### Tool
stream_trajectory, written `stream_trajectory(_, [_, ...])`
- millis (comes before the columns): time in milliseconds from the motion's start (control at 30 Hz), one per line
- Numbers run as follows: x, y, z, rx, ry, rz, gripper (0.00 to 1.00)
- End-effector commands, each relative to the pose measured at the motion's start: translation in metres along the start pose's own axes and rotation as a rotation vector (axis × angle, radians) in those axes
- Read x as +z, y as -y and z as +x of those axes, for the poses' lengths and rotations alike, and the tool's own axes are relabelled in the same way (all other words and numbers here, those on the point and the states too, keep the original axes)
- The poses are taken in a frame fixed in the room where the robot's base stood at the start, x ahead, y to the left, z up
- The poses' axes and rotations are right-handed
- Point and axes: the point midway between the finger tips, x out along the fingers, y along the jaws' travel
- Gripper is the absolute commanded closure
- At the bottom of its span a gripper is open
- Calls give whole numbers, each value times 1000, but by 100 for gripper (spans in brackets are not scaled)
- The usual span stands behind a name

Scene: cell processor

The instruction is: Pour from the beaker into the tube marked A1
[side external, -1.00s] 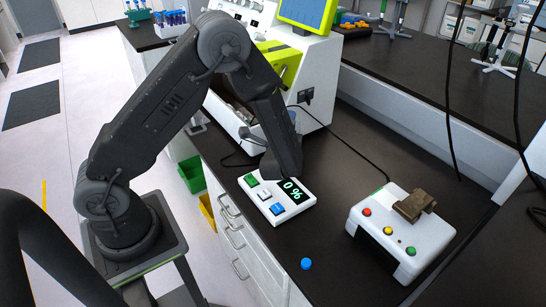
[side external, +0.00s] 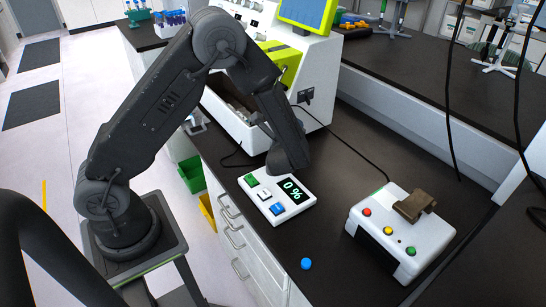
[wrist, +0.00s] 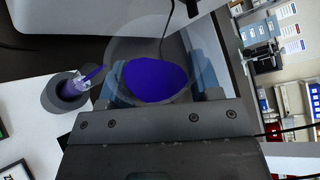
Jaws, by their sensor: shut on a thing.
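My gripper (wrist: 160,92) is shut on a clear beaker (wrist: 154,52) holding blue-purple liquid (wrist: 155,80), seen between its blue fingers in the wrist view. A clear tube (wrist: 84,82) stands in a round dark grey holder (wrist: 55,97) left of the beaker, apart from the gripper. Purple shows in the tube, with a purple streak at its mouth; I cannot tell whether this is poured liquid. No A1 mark is readable. In the side view my arm mostly hides the gripper, beaker and tube.
A white panel with coloured buttons (side external: 265,194) sits by the bench edge, its display (side external: 291,190) reading 0 %. A white control box (side external: 400,230) with a brown piece on top stands right, a blue cap (side external: 306,263) lies in front, and a large white machine (side external: 313,70) stands behind.

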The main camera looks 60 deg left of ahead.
Motion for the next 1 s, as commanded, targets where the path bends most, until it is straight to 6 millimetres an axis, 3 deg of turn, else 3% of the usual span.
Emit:
stream_trajectory(200, [-3,-2,1,47,0,111,85])
stream_trajectory(533, [-1,0,1,59,2,139,85])
stream_trajectory(1000, [16,16,-6,221,2,521,85])
